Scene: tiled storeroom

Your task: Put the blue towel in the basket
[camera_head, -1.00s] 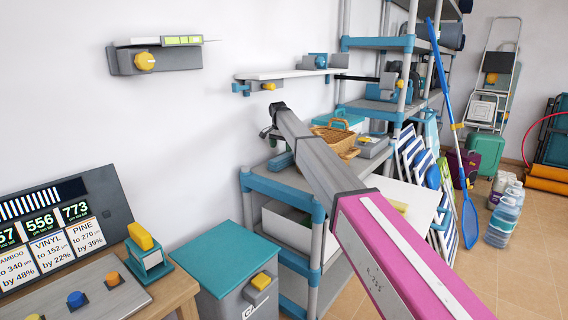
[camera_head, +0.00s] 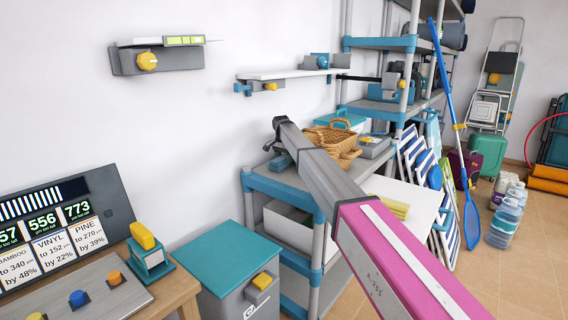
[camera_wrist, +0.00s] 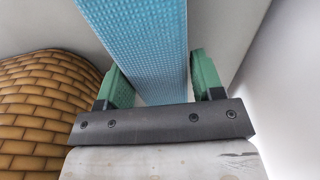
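The blue towel (camera_wrist: 145,35) runs between the two green fingers of my gripper (camera_wrist: 165,85) in the wrist view. The fingers stand apart on either side of it, with a narrow gap showing at the right finger. In the head view a small part of the towel (camera_head: 281,162) shows on the grey shelf top, beneath the end of my arm, which hides my fingers there. The wicker basket (camera_head: 322,134) stands on the same shelf top, just right of my arm's end, with its handle up. In the wrist view the basket (camera_wrist: 40,105) fills the left side.
A grey and teal box (camera_head: 372,147) stands right of the basket, and a teal-lidded box (camera_head: 350,121) is behind it. The white wall is close behind the shelf. A wall-mounted shelf (camera_head: 290,74) hangs above.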

